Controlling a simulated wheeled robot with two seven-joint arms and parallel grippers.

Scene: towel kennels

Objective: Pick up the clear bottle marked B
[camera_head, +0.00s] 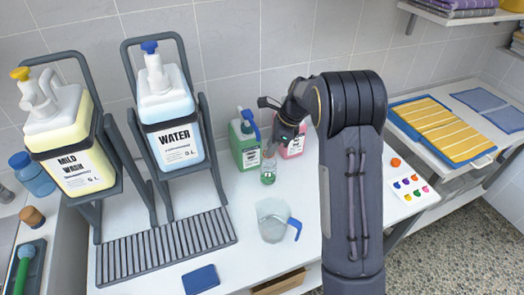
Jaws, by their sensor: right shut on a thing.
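A small clear bottle (268,172) stands upright, or hangs just above the white counter, in front of the green jug; I cannot tell whether its base touches. Its lower part looks greenish, and no letter B is readable on it at this size. My right gripper (269,149) points down at the bottle's top and is shut on it. My right arm rises from the bottom of the view and hides the counter behind it. My left gripper is not in view.
A green jug (243,140) and a pink jug (292,145) stand close behind the bottle. A clear measuring jug (272,222) with a blue handle stands in front. WATER (176,138) and MILD WASH (72,165) dispensers stand left above a drain grate (165,250).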

